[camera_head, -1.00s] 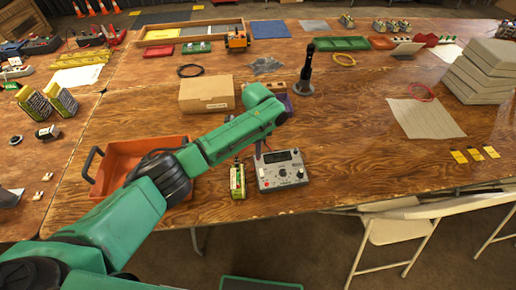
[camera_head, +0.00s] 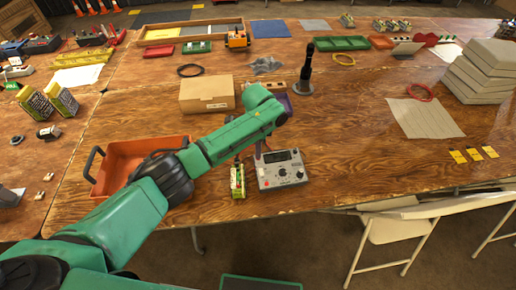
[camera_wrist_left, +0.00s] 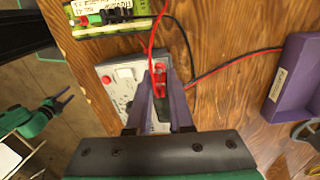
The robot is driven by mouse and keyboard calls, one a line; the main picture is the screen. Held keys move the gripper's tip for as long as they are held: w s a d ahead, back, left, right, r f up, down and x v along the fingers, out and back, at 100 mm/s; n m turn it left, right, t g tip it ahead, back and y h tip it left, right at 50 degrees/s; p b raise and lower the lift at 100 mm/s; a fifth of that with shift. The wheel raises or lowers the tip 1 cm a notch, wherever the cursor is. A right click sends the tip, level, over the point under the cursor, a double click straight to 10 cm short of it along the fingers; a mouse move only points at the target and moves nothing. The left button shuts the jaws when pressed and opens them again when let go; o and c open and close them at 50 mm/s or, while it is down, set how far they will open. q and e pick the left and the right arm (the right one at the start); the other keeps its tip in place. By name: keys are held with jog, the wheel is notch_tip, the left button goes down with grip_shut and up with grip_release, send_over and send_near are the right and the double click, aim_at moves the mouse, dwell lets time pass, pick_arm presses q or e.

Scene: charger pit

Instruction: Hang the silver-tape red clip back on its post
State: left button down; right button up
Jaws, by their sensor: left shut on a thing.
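My left gripper (camera_wrist_left: 160,100) is shut on a red clip (camera_wrist_left: 159,78), its purple fingers on either side. A red wire curves up from near the clip. I cannot clearly make out silver tape. The clip is just over the edge of the grey charger (camera_wrist_left: 122,72), which also shows in the head view (camera_head: 281,170). In the head view the left gripper (camera_head: 258,149) points down behind the charger's top edge, with the clip hidden. I cannot pick out the post. My right gripper (camera_wrist_left: 66,97) shows small at the wrist view's left, fingers apart and empty.
A yellow-green battery pack (camera_head: 237,182) stands left of the charger. A red wire and a black wire (camera_wrist_left: 235,62) run toward a purple holder (camera_wrist_left: 292,80). An orange bin (camera_head: 122,158) is under my left arm. Bare table lies right of the charger.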

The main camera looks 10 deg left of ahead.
pick_arm(q)
jog(key=shift+f, duration=0.1)
dwell(0.6)
jog(key=c, duration=0.7)
grip_release()
jog(key=shift+c, duration=0.2)
jog(key=shift+o, duration=1.1)
notch_tip(320, 180, up, 8)
jog(key=p, duration=0.8)
jog(key=shift+f, duration=0.25)
